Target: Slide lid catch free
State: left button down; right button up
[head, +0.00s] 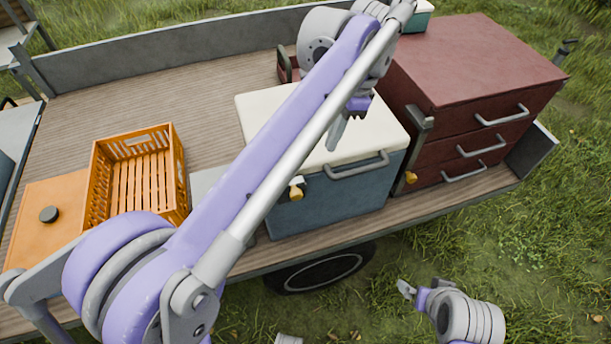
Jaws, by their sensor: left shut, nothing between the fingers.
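A blue cool box (330,195) with a cream lid (270,115) stands on the wooden trailer bed. The lid is down, with a grey handle (357,165) on its front. A yellow catch (296,188) with a pale top sits at the left of the box front, close beside my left arm. Another yellow piece (411,177) shows between the box and the red cabinet; I cannot tell which it belongs to. My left gripper (335,138) is shut and empty, above the lid, pointing down. My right gripper (405,288) is low over the grass; its jaw state is unclear.
A red drawer cabinet (470,65) stands right of the box. My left arm hides part of the box. Some bed (120,95) behind the crate is bare.

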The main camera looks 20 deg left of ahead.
aim_at(292, 190)
pick_arm(q)
jog(key=s+a+f, duration=0.3)
jog(key=a+f, duration=0.1)
jog(key=f, duration=0.6)
jog(key=shift+s+a+f+b, duration=0.15)
jog(key=shift+a+f+b, duration=0.15)
jog(key=shift+a+f, duration=0.1)
jog(key=s+a, duration=0.1)
jog(key=a, duration=0.1)
jog(key=shift+s+a, duration=0.3)
jog(key=shift+s, duration=0.1)
